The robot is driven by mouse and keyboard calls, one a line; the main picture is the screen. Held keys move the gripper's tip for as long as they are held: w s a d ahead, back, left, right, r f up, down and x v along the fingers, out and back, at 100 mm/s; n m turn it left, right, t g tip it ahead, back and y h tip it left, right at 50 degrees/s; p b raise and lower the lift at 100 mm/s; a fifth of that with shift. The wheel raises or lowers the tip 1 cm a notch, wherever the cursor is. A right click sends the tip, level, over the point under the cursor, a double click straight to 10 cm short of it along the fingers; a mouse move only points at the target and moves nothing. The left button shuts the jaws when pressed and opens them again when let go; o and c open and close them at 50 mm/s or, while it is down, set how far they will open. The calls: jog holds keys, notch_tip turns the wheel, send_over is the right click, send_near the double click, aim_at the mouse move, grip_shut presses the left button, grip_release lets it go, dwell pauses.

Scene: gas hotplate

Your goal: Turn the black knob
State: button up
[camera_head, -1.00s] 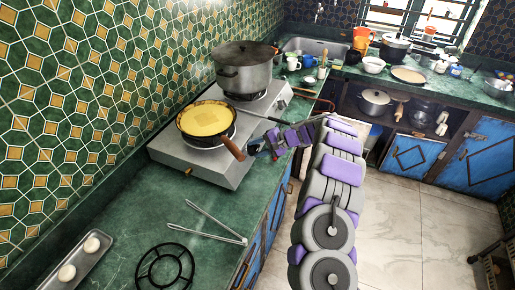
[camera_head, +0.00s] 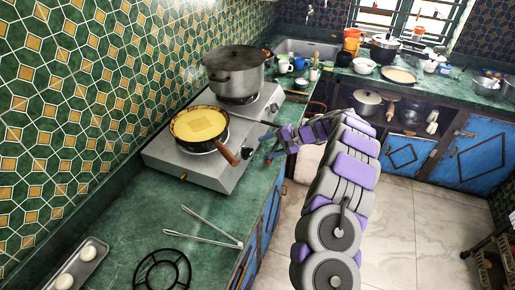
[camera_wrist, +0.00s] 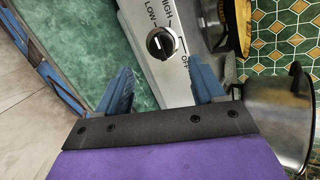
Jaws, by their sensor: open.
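The black knob (camera_wrist: 161,43) is on the hotplate's steel front panel in the wrist view, between the words LOW, HIGH and OFF. A light line on it points toward the upper left. My gripper (camera_wrist: 160,88) has two blue fingers spread apart, one on each side below the knob, with nothing between them. In the head view, my gripper (camera_head: 269,143) is at the front right side of the gas hotplate (camera_head: 212,177). The black knob is hidden there.
A pan of yellow food (camera_head: 199,124) with a wooden handle (camera_head: 228,157) sits on the near burner, its handle sticking out near my gripper. A large pot (camera_head: 236,72) stands on the far burner. Tongs (camera_head: 211,227) and a black burner grate (camera_head: 162,271) lie on the counter.

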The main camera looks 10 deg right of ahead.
jog(key=p+v, duration=0.1)
jog(key=v, duration=0.8)
jog(key=shift+d+f, duration=0.1)
